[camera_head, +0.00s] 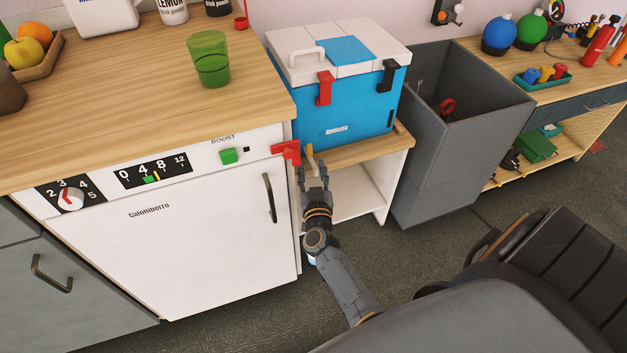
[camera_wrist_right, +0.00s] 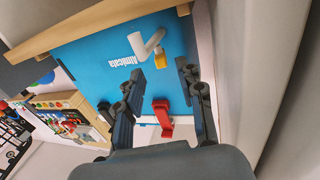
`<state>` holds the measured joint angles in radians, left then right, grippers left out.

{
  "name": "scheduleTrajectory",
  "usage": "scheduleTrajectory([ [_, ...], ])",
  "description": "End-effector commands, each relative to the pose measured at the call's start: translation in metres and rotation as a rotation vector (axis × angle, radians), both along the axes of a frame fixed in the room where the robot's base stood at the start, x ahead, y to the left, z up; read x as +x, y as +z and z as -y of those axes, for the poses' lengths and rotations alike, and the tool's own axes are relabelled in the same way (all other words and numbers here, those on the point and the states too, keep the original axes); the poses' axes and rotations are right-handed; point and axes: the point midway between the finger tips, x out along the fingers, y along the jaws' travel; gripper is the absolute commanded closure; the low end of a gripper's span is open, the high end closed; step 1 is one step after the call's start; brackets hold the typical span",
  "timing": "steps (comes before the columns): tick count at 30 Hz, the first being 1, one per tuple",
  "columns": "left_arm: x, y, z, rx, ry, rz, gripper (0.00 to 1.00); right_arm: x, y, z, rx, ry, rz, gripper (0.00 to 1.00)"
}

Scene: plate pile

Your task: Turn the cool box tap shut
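The cool box (camera_head: 345,115) is blue with a white lid and stands on a small wooden-topped stand. It also shows in the right wrist view (camera_wrist_right: 95,65), where it looks upside down. Its tap (camera_wrist_right: 146,44) has a pale spout and a yellow lever (camera_wrist_right: 160,60). In the head view a yellow piece (camera_head: 310,155), seemingly this lever, shows just beyond my right fingertips. My right gripper (camera_head: 314,172) is open and empty, its fingers spread (camera_wrist_right: 158,74) on either side of the lever's line. I cannot tell whether they touch it. My left gripper is out of view.
The white dishwasher (camera_head: 190,235) stands close left of my right gripper, with a red piece (camera_head: 286,151) at its upper right corner. A grey bin (camera_head: 460,150) stands right of the stand (camera_head: 370,150). A green cup (camera_head: 208,62) is on the counter.

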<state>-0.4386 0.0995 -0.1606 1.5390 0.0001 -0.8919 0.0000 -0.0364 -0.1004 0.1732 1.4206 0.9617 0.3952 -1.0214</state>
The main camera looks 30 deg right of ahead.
Motion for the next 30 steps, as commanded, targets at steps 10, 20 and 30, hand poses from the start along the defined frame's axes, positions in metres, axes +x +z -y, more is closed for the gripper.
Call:
scheduleTrajectory([
  [10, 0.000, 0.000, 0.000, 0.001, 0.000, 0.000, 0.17, -0.038, 0.001, -0.021, 0.000, 0.000, 0.001, 0.62],
  [20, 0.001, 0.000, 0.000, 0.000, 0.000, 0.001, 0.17, -0.040, 0.000, -0.021, 0.002, 0.000, 0.001, 0.72],
  [30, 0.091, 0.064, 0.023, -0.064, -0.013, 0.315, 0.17, -0.056, -0.071, 0.061, 0.560, 0.141, 0.083, 1.00],
])
